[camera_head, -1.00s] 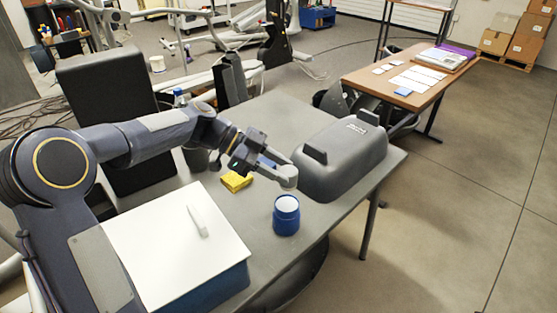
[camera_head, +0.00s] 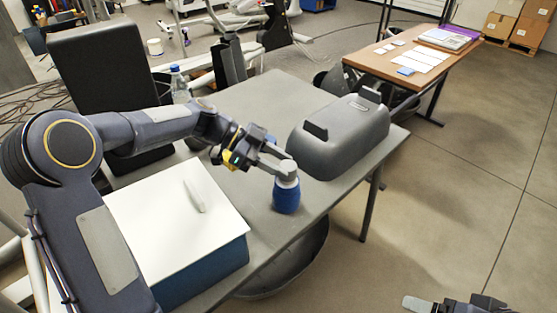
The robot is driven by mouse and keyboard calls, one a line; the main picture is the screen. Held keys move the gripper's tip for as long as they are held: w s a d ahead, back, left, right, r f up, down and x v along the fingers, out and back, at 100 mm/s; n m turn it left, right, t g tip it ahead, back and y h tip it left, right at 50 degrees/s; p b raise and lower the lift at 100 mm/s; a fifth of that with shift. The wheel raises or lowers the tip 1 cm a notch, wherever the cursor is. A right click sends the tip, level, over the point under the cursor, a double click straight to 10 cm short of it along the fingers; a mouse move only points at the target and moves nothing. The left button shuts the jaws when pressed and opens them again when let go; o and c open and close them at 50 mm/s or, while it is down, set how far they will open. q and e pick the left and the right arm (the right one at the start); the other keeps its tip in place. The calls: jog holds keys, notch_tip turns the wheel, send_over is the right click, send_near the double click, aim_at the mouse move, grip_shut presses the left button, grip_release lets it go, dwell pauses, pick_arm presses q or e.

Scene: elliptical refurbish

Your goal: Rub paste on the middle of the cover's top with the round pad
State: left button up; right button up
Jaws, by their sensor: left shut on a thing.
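The cover (camera_head: 340,138) is a dark grey rounded shell on the grey table, with a raised black block at each end of its top. The middle of its top is bare apart from a small light label. My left gripper (camera_head: 276,161) is shut on the round grey pad (camera_head: 287,170). The pad is at the mouth of the blue paste jar (camera_head: 287,196), in front of the cover. It hides the jar's white top, so I cannot tell how deep it sits. My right gripper (camera_head: 430,303) shows only partly at the bottom right edge, away from the table.
A white-topped blue box (camera_head: 180,240) with a pale slim object (camera_head: 194,196) on it stands at the table's front left. A yellow block (camera_head: 229,160) is mostly hidden behind my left gripper. A bottle (camera_head: 180,85) stands behind my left arm. The table's back middle is clear.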

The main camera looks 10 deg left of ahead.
pick_arm(q)
jog(key=shift+s+f+b, duration=0.1)
jog(key=shift+f+b, duration=0.5)
jog(key=shift+b, duration=0.3)
dwell(2.6)
notch_tip(320, 180, up, 7)
jog(key=p, duration=0.3)
jog(key=shift+r, duration=0.2)
dwell(0.3)
jog(key=shift+f, duration=0.1)
dwell(0.6)
